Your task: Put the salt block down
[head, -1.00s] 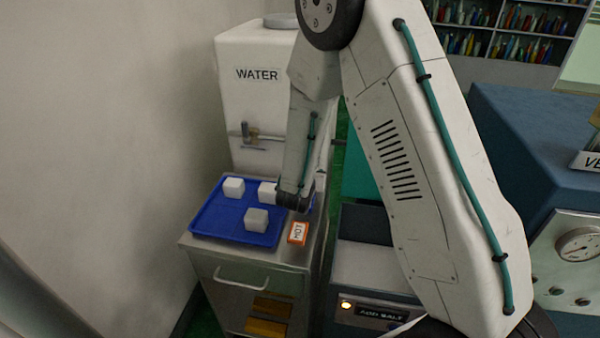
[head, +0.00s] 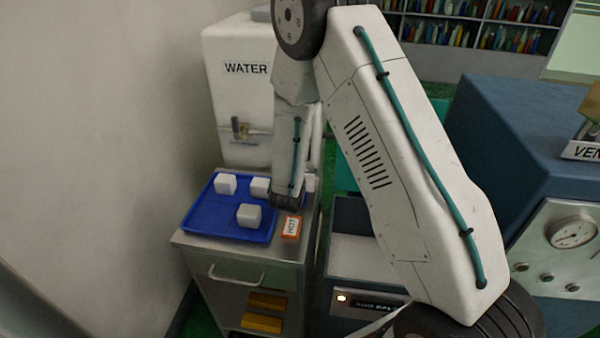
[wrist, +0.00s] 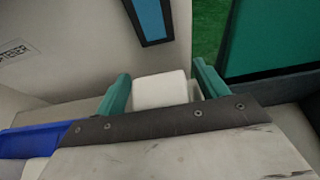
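In the wrist view, a white salt block (wrist: 160,90) sits between the two green fingers of my gripper (wrist: 163,88), which is shut on it. In the head view, the dark end of my arm is just right of the blue tray (head: 190,222), and the fingers are mostly hidden behind it. A bit of white, likely the held block (head: 310,183), shows to its right. Three other white blocks lie on the tray: one at the back left (head: 225,184), one at the back right (head: 260,187) and one in front (head: 249,215). I cannot tell whether the held block touches a surface.
The tray is on a metal cabinet (head: 240,250) beside the wall. An orange HOT box (head: 291,227) stands at its front right. A white WATER tank (head: 240,100) rises behind. The ADD SALT machine (head: 365,300) is to the right, near a blue gauge cabinet (head: 530,200).

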